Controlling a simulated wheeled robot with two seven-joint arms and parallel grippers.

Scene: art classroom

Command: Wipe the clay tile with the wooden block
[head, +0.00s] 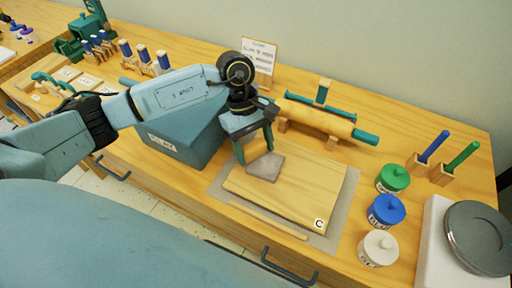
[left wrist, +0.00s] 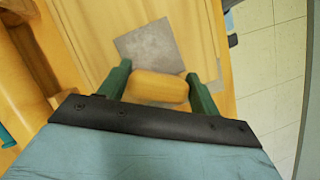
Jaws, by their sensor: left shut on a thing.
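The clay tile (head: 266,167) is a flat grey square lying on a wooden board (head: 296,200) marked C. It also shows in the left wrist view (left wrist: 148,45), ahead of the fingers. My left gripper (head: 254,151) points down at the back left part of the board, beside the tile's far edge. In the left wrist view its two green fingers (left wrist: 159,88) are shut on the wooden block (left wrist: 158,87), a rounded yellow-brown piece. I cannot tell whether the block touches the tile or the board. My right gripper is not in view.
A teal box (head: 185,145) stands close left of the board. A rolling pin (head: 318,120) lies on a stand behind it. Green (head: 392,179), blue (head: 386,211) and white (head: 378,248) lidded jars stand to the right. A wooden stick (head: 268,221) lies along the board's front edge.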

